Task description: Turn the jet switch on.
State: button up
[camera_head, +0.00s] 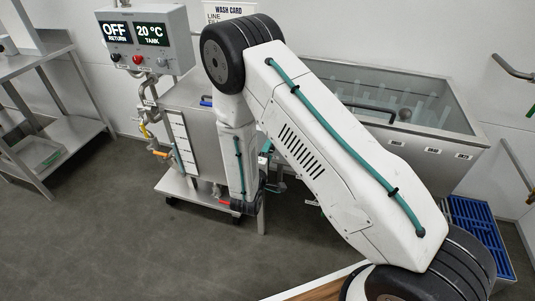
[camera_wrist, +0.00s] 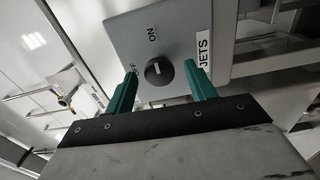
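The jet switch is a round black knob (camera_wrist: 158,71) on a grey box (camera_wrist: 180,22) in the wrist view. "ON" is printed above the knob, "OFF" to its left, and a "JETS" label (camera_wrist: 203,46) is at the right. A short pale mark shows on the knob; I cannot tell for sure which word it points to. My gripper (camera_wrist: 160,69) is open, its two green fingers in front of the box with the knob seen between their tips. I cannot tell whether they touch it. In the head view the switch and fingertips are not clearly visible around my arm.
A control box (camera_head: 145,40) reads "OFF RETURN" and "20 °C TANK". A glass-topped tank (camera_head: 455,110) stands behind my arm, with pipes and a wheeled frame (camera_head: 185,188) at its left. A metal shelf (camera_head: 75,132) is far left. The floor at front left is clear.

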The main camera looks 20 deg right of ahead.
jog(key=v, duration=0.7)
jog(key=shift+s+a, duration=0.25)
jog(key=shift+s, duration=0.05)
